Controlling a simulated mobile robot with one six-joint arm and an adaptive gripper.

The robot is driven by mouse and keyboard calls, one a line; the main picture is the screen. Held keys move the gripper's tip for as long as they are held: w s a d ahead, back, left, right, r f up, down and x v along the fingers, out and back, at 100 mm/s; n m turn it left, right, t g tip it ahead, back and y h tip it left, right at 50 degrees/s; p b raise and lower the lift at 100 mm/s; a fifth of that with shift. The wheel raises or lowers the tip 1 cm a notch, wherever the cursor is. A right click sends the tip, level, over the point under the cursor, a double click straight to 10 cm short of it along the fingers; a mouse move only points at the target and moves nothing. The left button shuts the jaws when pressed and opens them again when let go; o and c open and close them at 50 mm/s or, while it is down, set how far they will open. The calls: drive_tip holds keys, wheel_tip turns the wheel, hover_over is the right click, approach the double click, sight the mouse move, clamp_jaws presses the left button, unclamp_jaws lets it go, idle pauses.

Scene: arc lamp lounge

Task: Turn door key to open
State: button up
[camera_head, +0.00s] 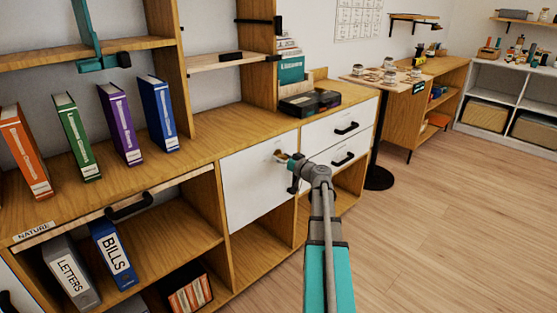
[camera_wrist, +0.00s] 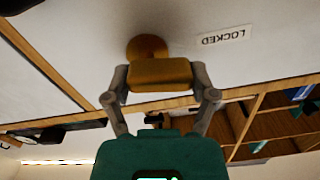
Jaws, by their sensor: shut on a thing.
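The white cabinet door (camera_head: 250,182) is closed, in the middle of the wooden cabinet. In the wrist view the brass door key (camera_wrist: 160,74) stands out from its round brass lock (camera_wrist: 147,47) on the white door. A label reading LOCKED (camera_wrist: 224,36) is beside the lock, upside down in this view. My gripper (camera_wrist: 160,82) is shut on the key, with one finger at each side of its flat head. In the head view my gripper (camera_head: 290,162) is at the upper right part of the door, and the key is mostly hidden there.
White drawers with black handles (camera_head: 347,128) are right of the door. Open compartments with binders (camera_head: 112,254) are to the left, and books stand on the top (camera_head: 80,138). A small round table (camera_head: 385,81) stands behind the cabinet's right end. The wooden floor (camera_head: 450,220) at right is clear.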

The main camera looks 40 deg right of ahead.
drive_tip(key=m, duration=0.4)
drive_tip(key=shift+d+r, duration=0.1)
drive_tip(key=shift+r, duration=0.05)
drive_tip(key=m, duration=0.4)
drive_tip(key=shift+d+r, duration=0.1)
drive_tip(key=shift+d, duration=0.1)
drive_tip(key=m, duration=0.3)
drive_tip(key=shift+d+m+p, duration=0.25)
drive_tip(key=shift+m+p, duration=0.05)
drive_tip(key=shift+m, duration=0.1)
drive_tip(key=shift+d+m, duration=0.2)
drive_tip(key=shift+m, duration=1.7)
drive_tip(key=o, duration=1)
drive_tip(key=shift+w, duration=0.1)
drive_tip(key=shift+o, duration=0.2)
drive_tip(key=shift+s, duration=0.2)
drive_tip(key=s+d, duration=0.1)
drive_tip(key=s, duration=1)
drive_tip(key=shift+s, duration=0.3)
